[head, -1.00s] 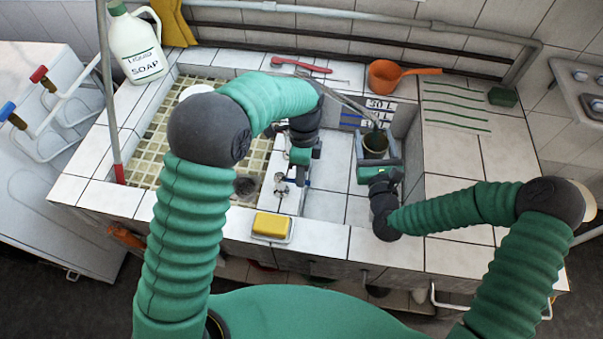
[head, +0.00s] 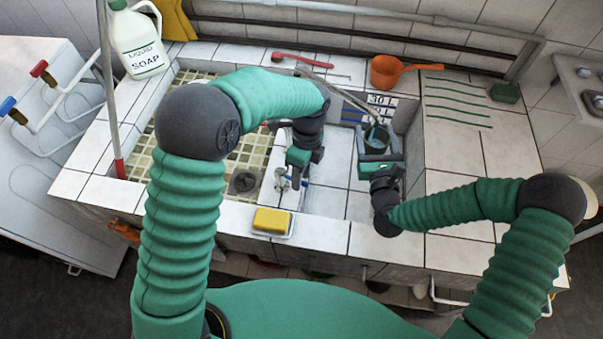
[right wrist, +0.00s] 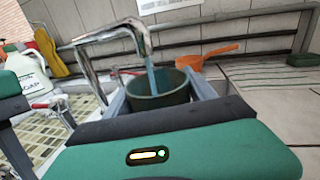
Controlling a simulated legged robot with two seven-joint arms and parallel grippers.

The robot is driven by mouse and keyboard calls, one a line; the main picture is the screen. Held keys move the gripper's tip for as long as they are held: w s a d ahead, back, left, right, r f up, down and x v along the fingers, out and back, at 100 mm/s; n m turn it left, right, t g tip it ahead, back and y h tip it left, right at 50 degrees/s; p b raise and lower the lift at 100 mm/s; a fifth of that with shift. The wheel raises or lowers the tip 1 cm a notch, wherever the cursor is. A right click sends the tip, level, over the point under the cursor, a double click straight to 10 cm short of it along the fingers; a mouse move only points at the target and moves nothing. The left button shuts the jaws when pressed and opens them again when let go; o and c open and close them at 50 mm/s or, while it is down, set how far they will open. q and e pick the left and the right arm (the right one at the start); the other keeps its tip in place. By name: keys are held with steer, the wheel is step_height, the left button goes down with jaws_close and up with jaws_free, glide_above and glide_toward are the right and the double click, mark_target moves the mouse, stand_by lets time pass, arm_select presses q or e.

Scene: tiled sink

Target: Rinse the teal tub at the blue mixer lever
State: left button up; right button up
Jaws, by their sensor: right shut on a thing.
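The teal tub (head: 376,146) is between the fingers of my right gripper (head: 378,150), which is shut on it. The tub is under the spout (head: 345,97) over the right basin, roughly upright. In the right wrist view a blue water stream (right wrist: 152,78) runs from the spout (right wrist: 140,32) into the tub (right wrist: 160,92). My left gripper (head: 300,160) is low over the divider at the mixer. A bit of blue, likely the blue mixer lever (head: 304,183), shows beside it. The gripper hides most of the lever, so contact and finger opening are unclear.
A yellow sponge (head: 272,220) lies on the front ledge. An orange dipper (head: 388,72), a red brush (head: 300,60) and a soap jug (head: 137,40) stand along the back and left. The right counter (head: 455,150) is mostly clear.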

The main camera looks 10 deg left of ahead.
arm_select(q)
step_height(320, 180, up, 12)
steer(key=w, duration=0.2)
steer(key=shift+w+d+f, duration=0.2)
steer(key=shift+w+d, duration=0.05)
steer(key=shift+d, duration=0.2)
stand_by(0.3)
